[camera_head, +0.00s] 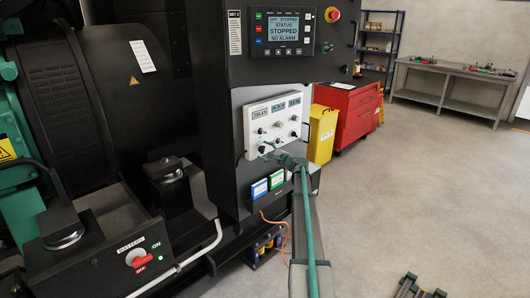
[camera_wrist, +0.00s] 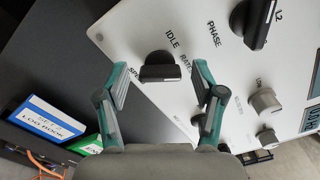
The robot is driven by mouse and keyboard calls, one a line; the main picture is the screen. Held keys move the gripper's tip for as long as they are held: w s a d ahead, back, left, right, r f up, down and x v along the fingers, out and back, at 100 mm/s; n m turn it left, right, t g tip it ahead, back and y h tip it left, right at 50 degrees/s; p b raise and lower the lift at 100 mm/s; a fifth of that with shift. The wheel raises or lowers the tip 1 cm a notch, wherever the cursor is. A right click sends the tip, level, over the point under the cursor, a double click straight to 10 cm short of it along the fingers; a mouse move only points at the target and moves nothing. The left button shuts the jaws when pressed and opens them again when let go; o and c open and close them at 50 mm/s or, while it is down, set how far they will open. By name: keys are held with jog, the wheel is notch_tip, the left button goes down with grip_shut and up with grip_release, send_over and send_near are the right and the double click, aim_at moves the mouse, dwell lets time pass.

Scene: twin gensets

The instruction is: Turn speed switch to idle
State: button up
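The speed switch (camera_wrist: 160,70) is a black rotary knob on a white panel (camera_wrist: 120,28), with "IDLE" and "RATED" lettering beside it in the wrist view. My gripper (camera_wrist: 161,80) is open, with one teal finger on each side of the knob. The fingers look apart from the knob, with gaps on both sides. In the head view the white panel (camera_head: 286,106) is on the black cabinet, and my gripper (camera_head: 272,151) is at its lower left corner.
Another black knob (camera_wrist: 252,20) and grey knobs (camera_wrist: 265,101) sit to the right on the panel. Log books (camera_head: 268,186) stand below it. A display controller (camera_head: 282,31) and a red emergency button (camera_head: 332,15) are above. Open floor (camera_head: 420,190) lies to the right.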

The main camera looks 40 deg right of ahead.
jog(key=c, duration=1)
jog(key=shift+c, duration=0.2)
jog(key=shift+f+b, duration=0.1)
jog(key=shift+b, duration=0.55)
jog(key=n+b, duration=1.2)
jog(key=b, duration=1.2)
jog(key=shift+b, duration=0.3)
jog(key=o, duration=1.1)
